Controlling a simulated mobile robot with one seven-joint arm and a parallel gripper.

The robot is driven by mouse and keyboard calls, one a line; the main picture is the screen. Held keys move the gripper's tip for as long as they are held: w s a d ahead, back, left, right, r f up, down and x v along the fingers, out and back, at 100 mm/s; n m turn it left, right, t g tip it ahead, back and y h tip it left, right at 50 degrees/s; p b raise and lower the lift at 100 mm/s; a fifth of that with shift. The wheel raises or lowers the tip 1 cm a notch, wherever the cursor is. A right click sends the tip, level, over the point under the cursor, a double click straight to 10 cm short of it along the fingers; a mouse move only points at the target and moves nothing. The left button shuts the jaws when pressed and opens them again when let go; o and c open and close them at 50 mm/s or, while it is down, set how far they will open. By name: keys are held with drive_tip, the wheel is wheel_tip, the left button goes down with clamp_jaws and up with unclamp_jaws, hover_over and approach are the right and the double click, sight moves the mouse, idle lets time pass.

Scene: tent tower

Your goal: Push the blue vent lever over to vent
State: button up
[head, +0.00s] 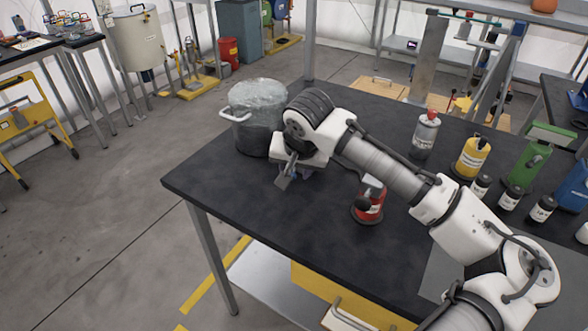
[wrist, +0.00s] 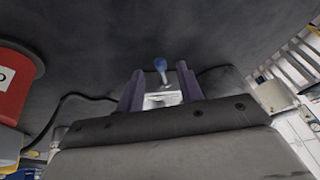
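The blue vent lever (wrist: 160,65) shows in the wrist view as a small blue knob on a thin stem. It stands over a pale metal fitting (wrist: 163,100). My gripper (wrist: 160,74) has its two dark purple fingers spread, with clear gaps on both sides of the lever. The lever appears between the fingertips or just beyond them; I cannot tell which. In the head view my gripper (head: 287,178) is low over the black table, and the lever is mostly hidden by it.
A pot with a clear plastic cover (head: 258,115) stands just behind my gripper on the black table (head: 255,210). A red canister (head: 369,207) stands close to its right. Several bottles and cans, including a yellow can (head: 471,158), stand farther right. The table's front-left corner is clear.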

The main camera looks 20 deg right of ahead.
drive_tip(key=shift+x, duration=1)
clamp_jaws()
drive_tip(key=shift+s+d+n+y+p, duration=0.15)
drive_tip(key=shift+d+n+y+p, duration=0.4)
drive_tip(key=shift+n, duration=0.75)
unclamp_jaws()
